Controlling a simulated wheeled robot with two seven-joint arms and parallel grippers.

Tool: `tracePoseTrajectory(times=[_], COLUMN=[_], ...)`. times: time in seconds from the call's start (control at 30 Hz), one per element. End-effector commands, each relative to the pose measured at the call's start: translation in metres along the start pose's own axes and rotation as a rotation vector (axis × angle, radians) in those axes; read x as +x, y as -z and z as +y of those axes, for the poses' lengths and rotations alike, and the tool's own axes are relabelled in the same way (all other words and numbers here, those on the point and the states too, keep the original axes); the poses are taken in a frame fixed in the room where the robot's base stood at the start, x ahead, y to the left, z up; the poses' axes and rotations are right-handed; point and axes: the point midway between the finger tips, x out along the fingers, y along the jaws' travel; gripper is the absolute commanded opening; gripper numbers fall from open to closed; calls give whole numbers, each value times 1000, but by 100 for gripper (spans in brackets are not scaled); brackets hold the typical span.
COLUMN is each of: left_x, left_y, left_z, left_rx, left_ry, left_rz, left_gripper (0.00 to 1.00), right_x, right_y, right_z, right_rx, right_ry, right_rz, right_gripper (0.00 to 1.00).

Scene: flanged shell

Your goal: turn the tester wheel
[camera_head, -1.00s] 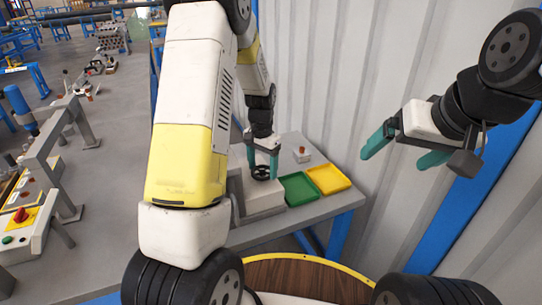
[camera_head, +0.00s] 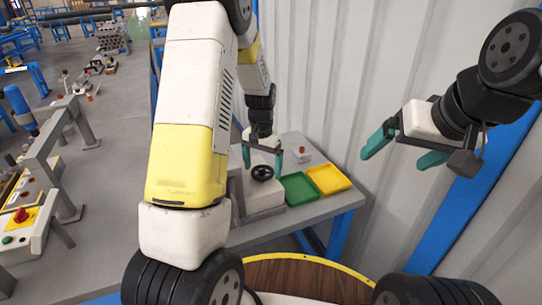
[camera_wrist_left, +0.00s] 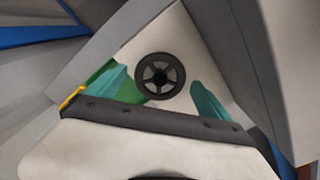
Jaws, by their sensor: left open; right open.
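The tester wheel (camera_head: 262,172) is a small black handwheel on top of the light grey tester box (camera_head: 262,200) on the table. It also shows in the left wrist view (camera_wrist_left: 160,76), as a dark spoked ring on a pale face. My left gripper (camera_head: 263,160) is open just above the wheel, with its teal fingers spread on either side of it. In the left wrist view the two fingers (camera_wrist_left: 160,95) stand apart to the left and right of the wheel, not touching it. My right gripper (camera_head: 405,150) is open and empty in the air at the right, before the corrugated wall.
A green tray (camera_head: 299,188) and a yellow tray (camera_head: 328,180) lie right of the tester. A small box with an orange-brown top (camera_head: 301,155) stands behind them. A grey control box with a red knob (camera_head: 20,215) is at the far left.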

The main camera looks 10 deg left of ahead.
Motion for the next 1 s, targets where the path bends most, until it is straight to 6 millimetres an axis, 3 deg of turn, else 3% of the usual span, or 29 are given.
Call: tracePoseTrajectory(times=[0.17,0.5,1.0], left_x=[-17,-70,-83], left_y=[1,1,-2], left_z=[0,0,1], left_rx=[0,0,-4], left_ry=[1,0,-2], left_rz=[4,3,9], left_gripper=[92,92,92], right_x=[0,0,0], right_y=[0,0,0], right_z=[0,0,0], right_rx=[0,0,0], right_ry=[0,0,0], right_rz=[0,0,0], right_gripper=[92,92,92])
